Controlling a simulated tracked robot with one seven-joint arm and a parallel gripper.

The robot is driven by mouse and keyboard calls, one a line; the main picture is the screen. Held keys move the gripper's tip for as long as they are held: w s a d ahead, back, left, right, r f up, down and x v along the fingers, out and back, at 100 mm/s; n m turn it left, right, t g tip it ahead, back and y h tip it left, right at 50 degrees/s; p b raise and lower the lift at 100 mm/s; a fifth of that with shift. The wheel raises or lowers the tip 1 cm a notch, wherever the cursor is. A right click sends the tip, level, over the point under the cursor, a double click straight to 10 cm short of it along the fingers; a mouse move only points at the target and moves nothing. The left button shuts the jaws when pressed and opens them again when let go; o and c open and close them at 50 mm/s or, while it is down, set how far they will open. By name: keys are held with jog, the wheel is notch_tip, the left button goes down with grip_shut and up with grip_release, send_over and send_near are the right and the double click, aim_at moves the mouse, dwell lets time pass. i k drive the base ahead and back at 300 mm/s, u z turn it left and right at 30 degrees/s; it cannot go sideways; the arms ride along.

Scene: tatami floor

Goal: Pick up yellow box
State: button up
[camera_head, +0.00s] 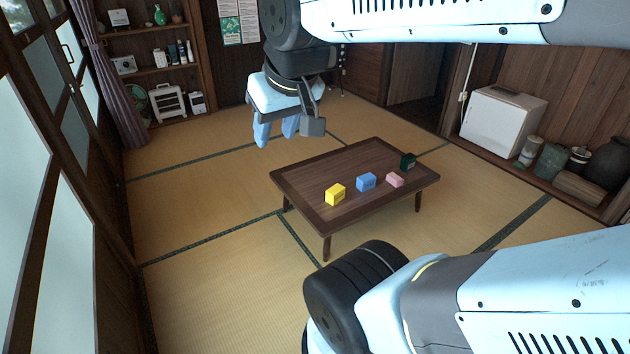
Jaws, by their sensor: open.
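The yellow box (335,194) sits near the front left part of a low dark wooden table (310,180). My gripper (275,136) hangs above and to the left of the table in the picture, with its light blue fingers pointing down. It is open and empty, and apart from the yellow box. My own arm links cover the top and the lower right of the view.
A blue box (366,182), a pink box (395,180) and a dark green box (408,160) stand on the table to the right of the yellow one. A white cabinet (497,125) and jars stand at right. Shelves (158,70) are at back left. Tatami around the table is clear.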

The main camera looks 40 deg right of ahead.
aim_at(333, 196)
jog(key=z, duration=0.5)
jog(key=i, duration=1.25)
jog(key=z, duration=0.7)
jog(key=k, duration=0.8)
jog(key=z, duration=0.15)
jog(key=i, duration=0.85)
jog(key=u, duration=0.05)
